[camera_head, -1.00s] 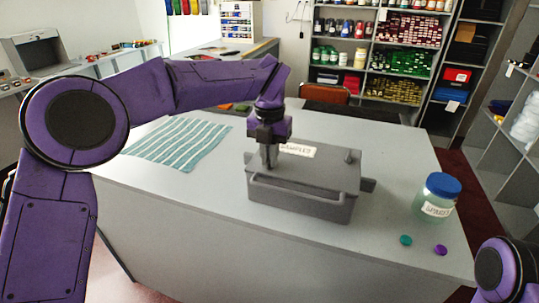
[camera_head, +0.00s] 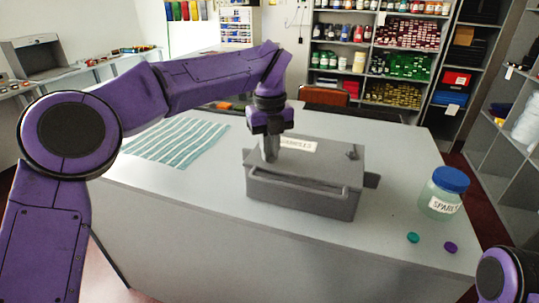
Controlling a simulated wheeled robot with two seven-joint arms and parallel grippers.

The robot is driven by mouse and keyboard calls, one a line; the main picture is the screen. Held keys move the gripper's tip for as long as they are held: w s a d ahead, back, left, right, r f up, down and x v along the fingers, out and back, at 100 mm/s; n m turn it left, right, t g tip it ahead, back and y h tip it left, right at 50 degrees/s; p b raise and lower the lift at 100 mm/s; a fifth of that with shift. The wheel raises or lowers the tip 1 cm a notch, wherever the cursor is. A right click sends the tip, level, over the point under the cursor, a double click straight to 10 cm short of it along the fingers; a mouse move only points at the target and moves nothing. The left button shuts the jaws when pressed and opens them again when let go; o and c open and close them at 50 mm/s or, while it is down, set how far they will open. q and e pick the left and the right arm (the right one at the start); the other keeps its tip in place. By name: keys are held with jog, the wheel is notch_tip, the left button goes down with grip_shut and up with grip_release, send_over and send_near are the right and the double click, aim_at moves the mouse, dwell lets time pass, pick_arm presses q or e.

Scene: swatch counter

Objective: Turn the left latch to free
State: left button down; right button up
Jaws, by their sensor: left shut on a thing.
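A grey lidded box (camera_head: 300,196) with a white label on its lid stands on the grey counter. My left gripper (camera_head: 270,156) points down at the left part of the lid and is shut on the left latch. The latch itself is hidden by the fingers, so its angle cannot be made out. The right latch (camera_head: 353,154), a small grey piece, shows at the right part of the lid. My right gripper is out of view; only a purple part of my right arm shows at the lower right.
A jar (camera_head: 443,194) with a blue lid stands right of the box. A teal disc (camera_head: 413,238) and a purple disc (camera_head: 450,247) lie near the counter's front edge. A striped cloth (camera_head: 176,141) lies left of the box.

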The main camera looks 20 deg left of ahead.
pick_arm(q)
jog(key=n+b, duration=0.1)
jog(key=n, duration=0.1)
jog(key=n+b, duration=0.2)
jog(key=n, duration=0.1)
jog(key=shift+d+f+n, duration=0.1)
jog(key=shift+f+n, duration=0.1)
jog(key=shift+n, duration=0.1)
jog(key=shift+w+r+n+b, duration=0.15)
jog(key=shift+n+b, duration=1.25)
jog(key=shift+n, duration=0.9)
jog(key=c, duration=1.2)
grip_release()
jog(key=shift+o, duration=0.2)
notch_tip(320, 180, up, 11)
jog(key=p, duration=0.6)
